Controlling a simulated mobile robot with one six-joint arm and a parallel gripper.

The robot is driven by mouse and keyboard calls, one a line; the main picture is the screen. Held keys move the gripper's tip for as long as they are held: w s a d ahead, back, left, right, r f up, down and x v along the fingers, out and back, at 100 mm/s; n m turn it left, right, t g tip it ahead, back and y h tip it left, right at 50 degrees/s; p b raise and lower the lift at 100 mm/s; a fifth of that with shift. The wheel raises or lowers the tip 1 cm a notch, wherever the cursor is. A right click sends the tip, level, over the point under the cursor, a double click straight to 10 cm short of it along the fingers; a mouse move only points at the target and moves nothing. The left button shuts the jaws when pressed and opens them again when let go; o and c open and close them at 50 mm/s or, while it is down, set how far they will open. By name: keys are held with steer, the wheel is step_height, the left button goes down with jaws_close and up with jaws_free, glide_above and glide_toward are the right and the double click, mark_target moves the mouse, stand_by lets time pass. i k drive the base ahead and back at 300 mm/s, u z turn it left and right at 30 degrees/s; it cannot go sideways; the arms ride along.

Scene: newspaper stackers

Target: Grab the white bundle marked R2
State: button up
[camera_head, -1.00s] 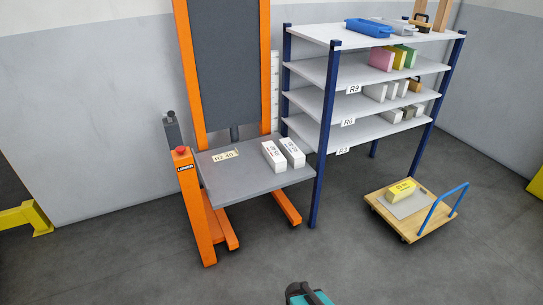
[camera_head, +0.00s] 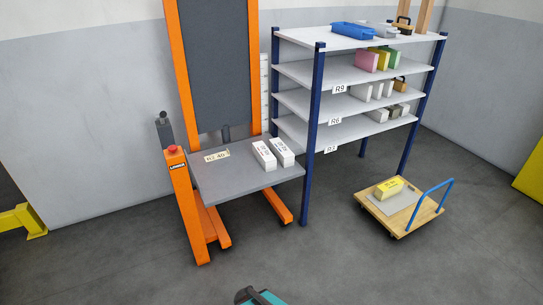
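Two white bundles lie side by side on the grey platform (camera_head: 235,182) of an orange lift. The left white bundle (camera_head: 264,155) has reddish marks on top. The right white bundle (camera_head: 282,152) has dark marks. The print is too small to tell which one reads R2. A tan tag (camera_head: 216,156) with small print, seemingly starting with R2, lies on the platform to their left. Only a teal and dark part of my own arm shows at the bottom edge, well short of the lift. My gripper's fingers are not visible.
A blue-post shelf rack (camera_head: 312,135) with labelled levels stands close to the platform's right side. A flat trolley (camera_head: 375,209) with a yellow bundle (camera_head: 389,187) stands to the right. The floor before the lift is clear.

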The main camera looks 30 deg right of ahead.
mark_target(283, 154)
steer(key=i, duration=1)
steer(key=u, duration=0.15)
steer(key=k, duration=0.95)
steer(key=z, duration=0.2)
steer(key=i, duration=0.45)
steer(key=u, duration=0.05)
